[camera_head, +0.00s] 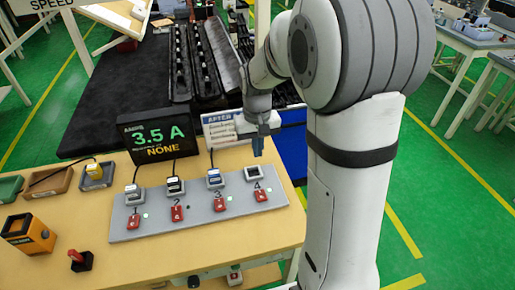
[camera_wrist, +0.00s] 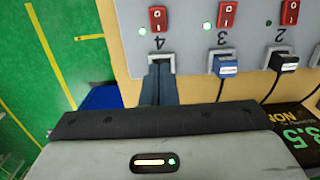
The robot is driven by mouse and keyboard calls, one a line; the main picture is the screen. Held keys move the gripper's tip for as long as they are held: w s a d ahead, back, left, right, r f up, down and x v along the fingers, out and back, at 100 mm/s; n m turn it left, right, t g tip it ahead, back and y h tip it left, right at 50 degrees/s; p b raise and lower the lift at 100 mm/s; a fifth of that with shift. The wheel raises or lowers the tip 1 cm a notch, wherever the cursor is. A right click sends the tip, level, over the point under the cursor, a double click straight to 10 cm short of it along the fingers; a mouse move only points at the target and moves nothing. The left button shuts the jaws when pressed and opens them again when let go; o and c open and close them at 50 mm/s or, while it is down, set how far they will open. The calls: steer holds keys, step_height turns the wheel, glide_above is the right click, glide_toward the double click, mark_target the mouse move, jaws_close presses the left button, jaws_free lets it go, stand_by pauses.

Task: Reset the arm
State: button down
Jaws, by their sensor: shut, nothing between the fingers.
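My arm stands at the right of the head view, and my gripper (camera_head: 258,146) points down above the right end of a grey strip (camera_head: 197,217). In the wrist view, my gripper (camera_wrist: 160,75) has its dark fingers together with nothing between them. They lie in line with socket 4, which has no plug. Socket 4 (camera_head: 253,173) shows just below the fingertips in the head view; I cannot tell whether they touch it. Sockets 1, 2 and 3 each hold a plug with a cable, and socket 3's plug is blue (camera_wrist: 228,66).
Red switches (camera_head: 261,196) sit in front of the sockets. A black display (camera_head: 158,137) reading 3.5 A and NONE stands behind the strip, beside a small sign (camera_head: 219,129). An orange box (camera_head: 28,234), a red-topped object (camera_head: 80,260) and trays are at left. The table front is clear.

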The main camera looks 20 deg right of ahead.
mark_target(260, 192)
steer(key=shift+r, duration=0.1)
stand_by(0.5)
